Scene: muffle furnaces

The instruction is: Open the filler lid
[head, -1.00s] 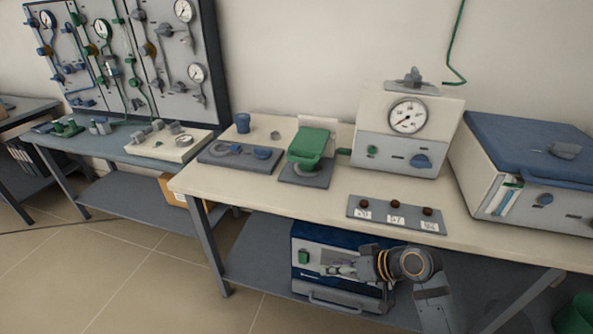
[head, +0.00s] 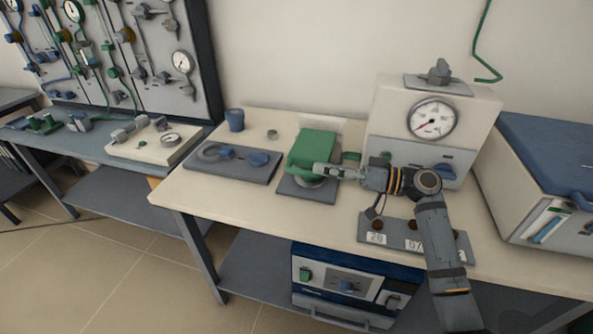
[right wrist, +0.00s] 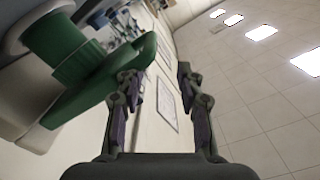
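The green filler lid (head: 315,147) sits on its grey base plate (head: 308,190) on the bench, left of the gauge box. It looks closed. My right gripper (head: 318,170) is at the lid's front right edge in the head view. In the right wrist view its two fingers (right wrist: 160,88) are apart with nothing between them. The green lid (right wrist: 80,75) lies to the left there, its tip close to the left finger. I cannot tell whether they touch. My left gripper is not in view.
A white gauge box (head: 385,120) stands behind my right arm. A dark panel with labelled knobs (head: 370,228) lies below the arm. A blue-topped box (head: 550,150) is at the right. A grey plate with blue parts (head: 230,163) lies left of the lid.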

